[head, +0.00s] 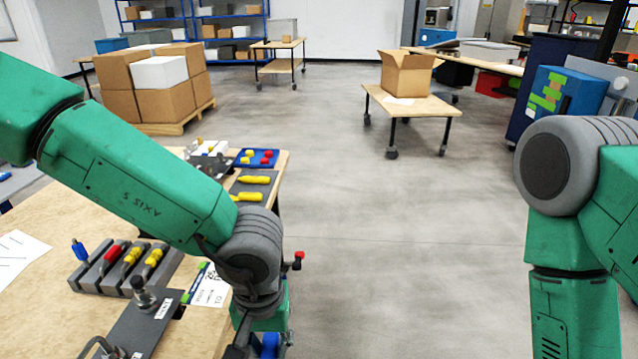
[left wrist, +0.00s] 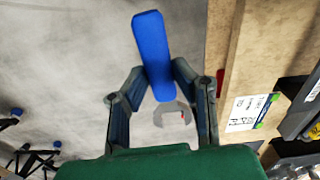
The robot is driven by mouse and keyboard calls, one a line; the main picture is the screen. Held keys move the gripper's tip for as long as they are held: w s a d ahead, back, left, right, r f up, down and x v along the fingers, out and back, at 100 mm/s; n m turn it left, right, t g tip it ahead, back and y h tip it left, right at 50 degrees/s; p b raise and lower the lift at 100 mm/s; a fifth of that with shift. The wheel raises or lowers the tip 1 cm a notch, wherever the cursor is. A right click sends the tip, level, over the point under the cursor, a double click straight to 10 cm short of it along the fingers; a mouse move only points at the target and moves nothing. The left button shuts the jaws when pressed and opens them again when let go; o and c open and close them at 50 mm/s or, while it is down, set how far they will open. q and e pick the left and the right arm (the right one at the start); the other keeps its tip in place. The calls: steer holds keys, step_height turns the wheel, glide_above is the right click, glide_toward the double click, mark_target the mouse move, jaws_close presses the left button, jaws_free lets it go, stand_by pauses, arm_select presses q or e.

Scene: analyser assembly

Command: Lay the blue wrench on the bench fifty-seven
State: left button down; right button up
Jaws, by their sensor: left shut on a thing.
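The blue wrench (left wrist: 151,38) has a blue handle and a grey open jaw end. My left gripper (left wrist: 160,75) is shut on its handle in the left wrist view. The jaw end lies between the fingers, toward the palm. In the head view the left gripper is low in the middle, mostly hidden by my wrist and cut off by the frame edge, with a bit of blue (head: 269,344) showing. The gripper and wrench appear beside the edge of the wooden bench (head: 40,290), with grey floor behind them. I cannot read a fifty-seven on it. My right gripper is out of view.
On the bench are a holder (head: 125,268) with coloured tool handles, a dark fixture plate (head: 140,330), a printed card (head: 208,288), yellow-handled tools (head: 250,180) and a blue tray (head: 246,163). A low table (head: 440,105) with a carton (head: 405,75) stands farther off. The floor between is clear.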

arm_select(q)
steer(key=a, duration=1.5)
steer(key=shift+w+a+f, duration=0.15)
steer(key=shift+w, duration=0.05)
